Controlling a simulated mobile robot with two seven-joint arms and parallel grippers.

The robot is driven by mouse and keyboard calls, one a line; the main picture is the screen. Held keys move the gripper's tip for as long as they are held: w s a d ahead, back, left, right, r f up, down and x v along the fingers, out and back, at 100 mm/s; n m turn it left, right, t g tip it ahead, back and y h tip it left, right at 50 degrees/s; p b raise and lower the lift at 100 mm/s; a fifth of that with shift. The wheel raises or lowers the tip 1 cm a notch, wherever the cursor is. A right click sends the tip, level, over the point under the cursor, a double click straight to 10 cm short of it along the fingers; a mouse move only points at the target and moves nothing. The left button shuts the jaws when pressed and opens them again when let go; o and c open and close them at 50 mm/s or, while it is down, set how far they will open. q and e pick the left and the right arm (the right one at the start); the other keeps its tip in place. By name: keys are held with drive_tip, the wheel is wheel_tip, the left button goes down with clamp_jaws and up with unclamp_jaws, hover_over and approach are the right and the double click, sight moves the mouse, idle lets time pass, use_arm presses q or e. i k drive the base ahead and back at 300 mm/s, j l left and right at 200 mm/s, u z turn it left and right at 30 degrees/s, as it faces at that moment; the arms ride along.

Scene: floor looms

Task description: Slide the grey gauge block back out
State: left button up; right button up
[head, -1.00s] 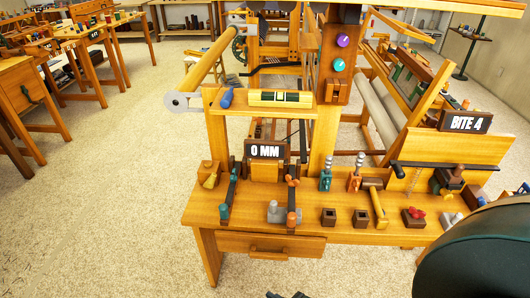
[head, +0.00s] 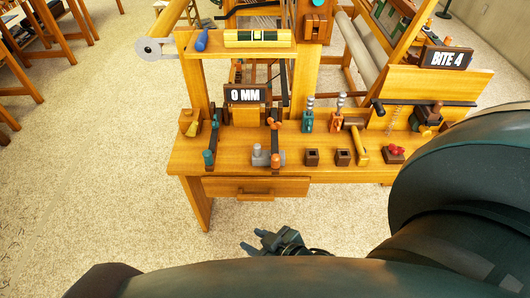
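The grey gauge block (head: 262,156) sits on the wooden bench (head: 225,160) near its front edge. It is beside the foot of a dark upright bar with orange ends (head: 274,140). A sign reading "0 MM" (head: 248,94) stands behind it. My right gripper (head: 251,242) is low in front of the bench, below the drawer, with its fingers pointing left. Its two fingers look apart, with nothing between them. It is clear of the block. My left gripper is not in view.
A second dark bar with teal ends (head: 212,140) stands left of the block. Two small brown square holders (head: 312,157) and a yellow-handled hammer (head: 360,145) lie to the right. A drawer (head: 256,187) is below. My dark arm covers the lower right.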

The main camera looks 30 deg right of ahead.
sight(259, 157)
drive_tip(key=z, duration=0.95)
drive_tip(key=i+j+z, duration=0.1)
drive_tip(key=j+z, duration=0.15)
drive_tip(key=z, duration=0.15)
drive_tip(key=j+z, duration=0.25)
drive_tip(key=z, duration=0.2)
drive_tip(key=j+z, duration=0.25)
drive_tip(key=z, duration=0.15)
drive_tip(key=j+z, duration=0.25)
drive_tip(key=j, duration=0.3)
drive_tip(key=k+j+z, duration=0.1)
drive_tip(key=j+z, duration=0.15)
drive_tip(key=j, duration=0.3)
drive_tip(key=k+j, duration=0.1)
drive_tip(key=j, duration=0.3)
drive_tip(key=j+z, duration=0.1)
drive_tip(key=j, duration=0.3)
drive_tip(key=i+l, duration=0.2)
